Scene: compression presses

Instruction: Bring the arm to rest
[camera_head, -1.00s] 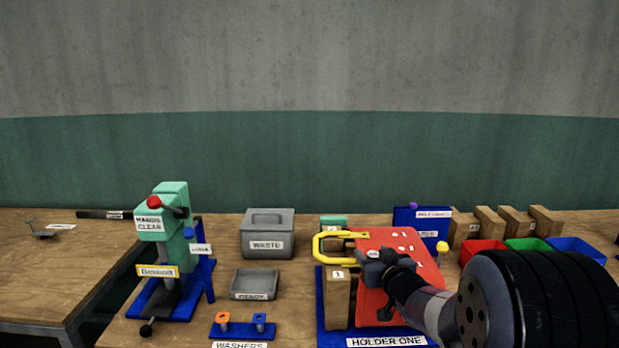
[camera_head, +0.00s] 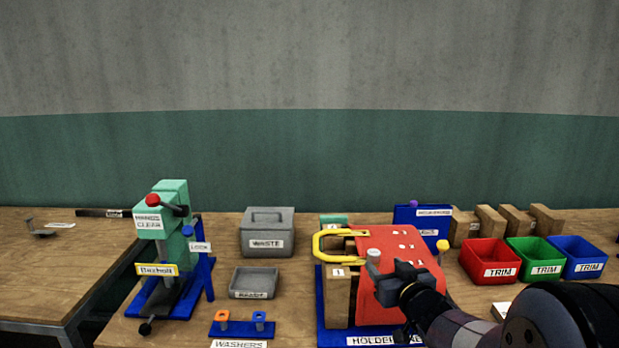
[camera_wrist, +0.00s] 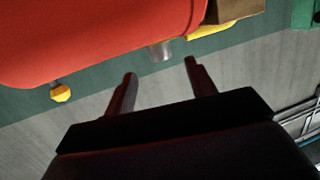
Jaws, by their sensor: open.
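My gripper (camera_head: 392,270) is in front of the red curved panel (camera_head: 392,246) on the blue holder labelled "HOLDER ONE" in the head view. In the wrist view my gripper (camera_wrist: 160,75) has its two fingers apart with nothing between them. A grey metal cylinder (camera_wrist: 161,50) sticks out from the red panel (camera_wrist: 90,35) just beyond the fingertips. The cylinder (camera_head: 373,258) also shows in the head view, left of the gripper. A yellow clamp handle (camera_head: 325,245) lies at the panel's left side. My forearm reaches in from the lower right.
Red (camera_head: 488,262), green (camera_head: 534,258) and blue (camera_head: 578,257) trim bins stand at the right. A green press (camera_head: 165,215), a waste box (camera_head: 268,234), a small grey tray (camera_head: 253,283) and a washer stand (camera_head: 240,328) are at the left. Wooden blocks (camera_head: 490,222) stand behind the bins.

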